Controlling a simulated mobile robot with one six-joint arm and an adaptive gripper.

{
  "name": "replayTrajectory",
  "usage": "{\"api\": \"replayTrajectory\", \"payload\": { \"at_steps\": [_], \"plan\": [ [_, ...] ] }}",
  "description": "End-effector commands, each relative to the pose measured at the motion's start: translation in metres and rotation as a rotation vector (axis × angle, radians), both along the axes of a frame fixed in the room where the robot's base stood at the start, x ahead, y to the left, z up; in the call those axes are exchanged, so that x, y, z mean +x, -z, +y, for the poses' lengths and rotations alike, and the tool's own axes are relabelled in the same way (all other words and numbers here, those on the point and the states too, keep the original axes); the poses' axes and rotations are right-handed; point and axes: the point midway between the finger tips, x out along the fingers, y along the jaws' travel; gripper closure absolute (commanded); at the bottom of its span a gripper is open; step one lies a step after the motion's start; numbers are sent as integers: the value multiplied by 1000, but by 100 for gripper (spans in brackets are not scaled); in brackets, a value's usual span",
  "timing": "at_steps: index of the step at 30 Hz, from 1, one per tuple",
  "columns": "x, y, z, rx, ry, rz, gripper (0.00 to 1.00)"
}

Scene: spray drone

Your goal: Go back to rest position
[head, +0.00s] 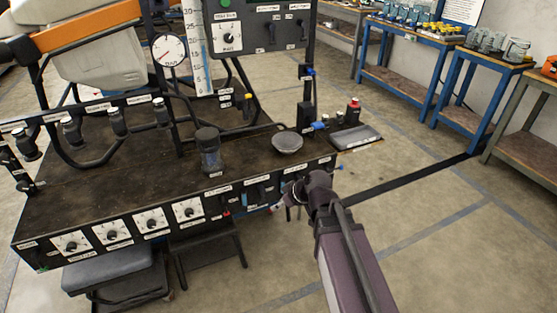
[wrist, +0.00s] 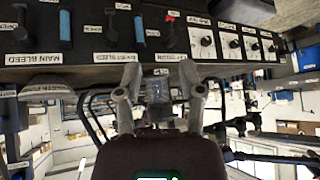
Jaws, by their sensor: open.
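My gripper (head: 290,192) is at the front right edge of the dark workbench (head: 110,185) in the head view, close to the switches on its front panel. In the wrist view my gripper (wrist: 160,78) has its two grey fingers spread apart. A greyish, see-through shape (wrist: 157,90) shows between the fingers, and I cannot tell how far beyond them it lies. The labelled front panel (wrist: 110,72) fills the top of the wrist view, close to the fingertips. In the head view my arm hides part of the floor, and the fingertips are too small to make out clearly.
A dark-lidded jar (head: 208,152) and a shallow round dish (head: 287,143) stand on the bench. A dark tray (head: 355,138) and a red-capped bottle (head: 353,110) are at its right. A stool (head: 110,268) stands below. Blue-framed tables (head: 410,75) line the right wall. Floor at right is clear.

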Motion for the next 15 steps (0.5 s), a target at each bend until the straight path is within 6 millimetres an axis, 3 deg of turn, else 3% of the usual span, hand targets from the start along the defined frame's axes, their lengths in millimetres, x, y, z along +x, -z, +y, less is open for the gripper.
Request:
{"api": "replayTrajectory", "payload": {
  "at_steps": [8, 15],
  "plan": [
    [-4, 4, -8, -16, 31, 41, 50],
    [-26, 21, -46, -99, 193, 221, 50]
  ]
}}
